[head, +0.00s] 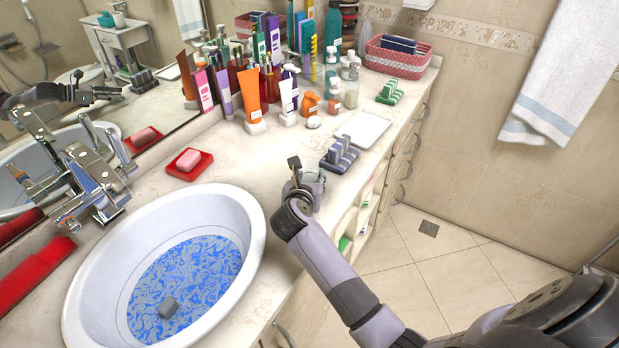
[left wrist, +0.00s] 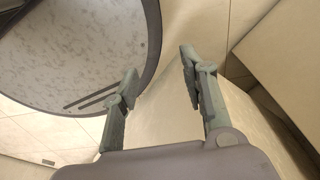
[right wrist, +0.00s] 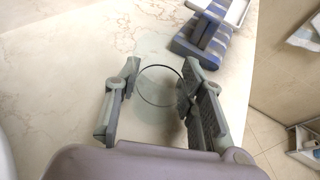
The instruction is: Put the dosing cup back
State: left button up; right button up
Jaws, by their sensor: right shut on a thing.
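The dosing cup looks like a small clear cup (right wrist: 160,86). In the right wrist view its round rim shows between the two fingers of my right gripper (right wrist: 160,95). In the head view my right gripper (head: 305,180) is over the counter's front part, shut around the clear cup (head: 311,175); the fingers hide part of it. I cannot tell whether the cup touches the counter. My left gripper (left wrist: 158,75) shows only in the left wrist view; its fingers are apart with nothing between them.
A blue-grey striped holder (head: 341,156) stands just beyond the cup, with a white tray (head: 363,129) behind it. Several bottles and tubes crowd the counter's back, including an orange tube (head: 252,92). The sink (head: 90,285) is at left, near a red soap dish (head: 190,174).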

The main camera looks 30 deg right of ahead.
jog(key=shift+f, duration=0.1)
jog(key=o, duration=1.2)
jog(key=shift+r, duration=0.25)
jog(key=b+v, duration=0.1)
jog(key=v, duration=0.9)
jog(key=shift+s+a+b, duration=0.25)
jog(key=shift+a+b, duration=0.05)
jog(key=shift+b, duration=0.1)
jog(key=shift+s+a+r, duration=0.25)
jog(key=shift+s+r, duration=0.05)
jog(key=shift+s, duration=0.15)
